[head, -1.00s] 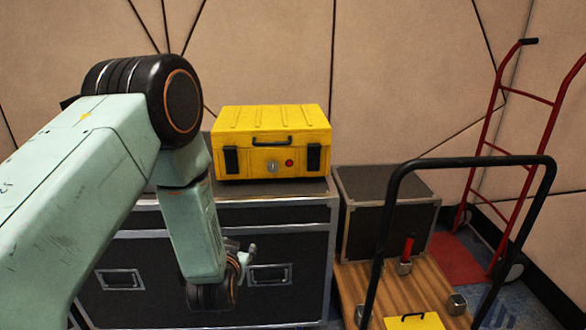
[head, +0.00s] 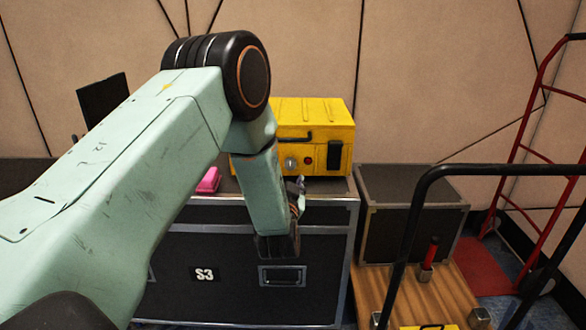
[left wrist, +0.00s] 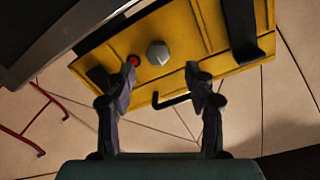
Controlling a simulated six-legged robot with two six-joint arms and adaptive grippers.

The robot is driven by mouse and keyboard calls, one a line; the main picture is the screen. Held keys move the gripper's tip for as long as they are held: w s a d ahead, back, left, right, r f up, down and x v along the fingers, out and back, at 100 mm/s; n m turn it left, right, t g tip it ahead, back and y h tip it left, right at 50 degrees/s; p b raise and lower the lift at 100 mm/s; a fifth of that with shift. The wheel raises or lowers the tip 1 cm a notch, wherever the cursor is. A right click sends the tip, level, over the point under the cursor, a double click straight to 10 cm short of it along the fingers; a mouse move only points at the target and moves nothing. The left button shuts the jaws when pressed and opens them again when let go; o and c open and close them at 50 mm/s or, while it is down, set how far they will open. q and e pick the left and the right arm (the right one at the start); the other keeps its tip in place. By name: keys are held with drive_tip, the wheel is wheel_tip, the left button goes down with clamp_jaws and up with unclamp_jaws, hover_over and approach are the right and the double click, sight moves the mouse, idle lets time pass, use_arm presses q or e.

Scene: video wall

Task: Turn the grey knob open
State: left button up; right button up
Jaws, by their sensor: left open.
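The grey knob (head: 291,163) is on the front of a yellow case (head: 318,118), left of a red button (head: 308,160). The case stands on a black flight case (head: 250,262). The left wrist view shows the knob (left wrist: 158,53) on the yellow case face (left wrist: 185,28), with the red button (left wrist: 133,60) beside it. My left gripper (head: 299,186) is just below and in front of the knob in the head view. In the left wrist view its two fingers (left wrist: 163,78) are open and empty, apart from the knob, which shows beyond and between the tips. My right gripper is not in view.
A pink object (head: 208,180) lies on the flight case, left of my forearm. A smaller black case (head: 412,205) and a wooden platform cart (head: 446,285) with a black handle stand at the right. A red hand truck (head: 530,150) leans at the far right.

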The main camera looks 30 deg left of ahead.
sight(290, 166)
use_arm(q)
drive_tip(key=b+x, duration=0.1)
drive_tip(key=x, duration=0.3)
drive_tip(key=shift+d+f, duration=0.1)
drive_tip(key=shift+w+a, duration=0.4)
drive_tip(key=shift+w, duration=0.4)
drive_tip(key=shift+c, duration=0.2)
drive_tip(key=shift+s, duration=0.1)
drive_tip(key=shift+c, duration=0.7)
clamp_jaws()
